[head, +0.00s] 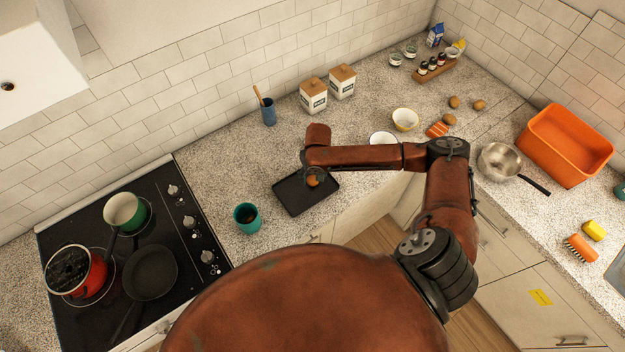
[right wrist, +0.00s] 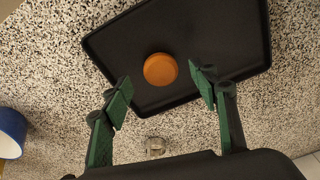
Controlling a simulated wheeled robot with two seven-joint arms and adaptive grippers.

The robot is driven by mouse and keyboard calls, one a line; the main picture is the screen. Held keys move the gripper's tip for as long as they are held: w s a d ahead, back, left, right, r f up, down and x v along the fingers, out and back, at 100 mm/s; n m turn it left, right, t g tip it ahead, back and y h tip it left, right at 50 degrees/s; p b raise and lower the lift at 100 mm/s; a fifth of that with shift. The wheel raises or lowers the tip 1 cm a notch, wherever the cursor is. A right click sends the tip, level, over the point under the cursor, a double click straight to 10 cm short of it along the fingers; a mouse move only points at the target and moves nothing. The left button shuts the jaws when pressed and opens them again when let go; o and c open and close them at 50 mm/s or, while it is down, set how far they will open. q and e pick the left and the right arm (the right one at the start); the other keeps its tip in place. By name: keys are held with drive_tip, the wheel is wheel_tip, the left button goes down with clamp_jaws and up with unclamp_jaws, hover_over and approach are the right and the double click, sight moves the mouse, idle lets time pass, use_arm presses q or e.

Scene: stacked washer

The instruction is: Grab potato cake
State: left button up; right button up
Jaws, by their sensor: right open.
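The potato cake (right wrist: 160,69) is a round orange-brown patty lying on a black tray (right wrist: 200,30). In the head view the potato cake (head: 313,181) shows partly under my right gripper, on the black tray (head: 290,197) on the counter. My right gripper (right wrist: 161,86) is open with its green fingers apart. In the right wrist view its fingertips are on either side of the near edge of the cake, and nothing is between the pads. In the head view my right gripper (head: 313,178) is mostly hidden by its own wrist. My left gripper is not in view.
A teal cup (head: 247,218) stands just left of the tray. The black stove (head: 190,260) with pots and a pan is further left. A blue cup (head: 268,112), canisters (head: 314,96) and bowls (head: 404,119) stand behind. An orange bin (head: 566,145) is at right.

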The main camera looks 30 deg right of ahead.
sight(313, 180)
drive_tip(key=shift+w+f, duration=0.2)
drive_tip(key=shift+f, duration=1.1)
drive_tip(key=shift+c, duration=0.6)
drive_tip(key=c, duration=1.1)
